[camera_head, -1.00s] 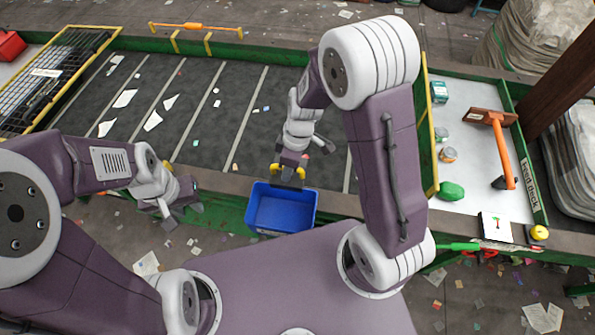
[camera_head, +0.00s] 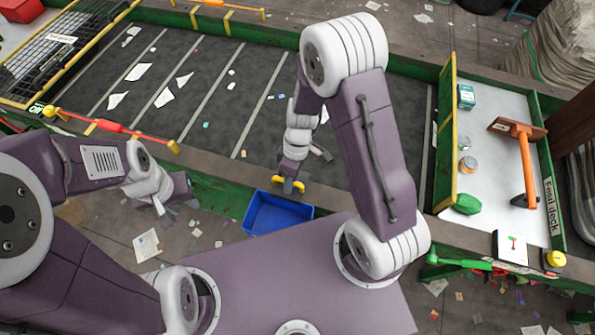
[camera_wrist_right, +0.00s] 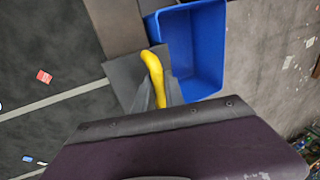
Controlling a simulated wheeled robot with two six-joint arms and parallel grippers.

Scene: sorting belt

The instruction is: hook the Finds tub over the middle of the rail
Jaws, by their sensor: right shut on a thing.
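The Finds tub, a blue open box (camera_head: 262,215), hangs at the near side of the belt's front rail (camera_head: 225,178), close to my base; no label on it is readable. I cannot tell whether the tub touches the rail. My left gripper (camera_head: 168,206) is off to the left, apart from the tub; its jaws are unclear.
The dark belt (camera_head: 215,85) with paper scraps lies beyond the rail. A red bar with yellow ends (camera_head: 110,127) is at the left.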

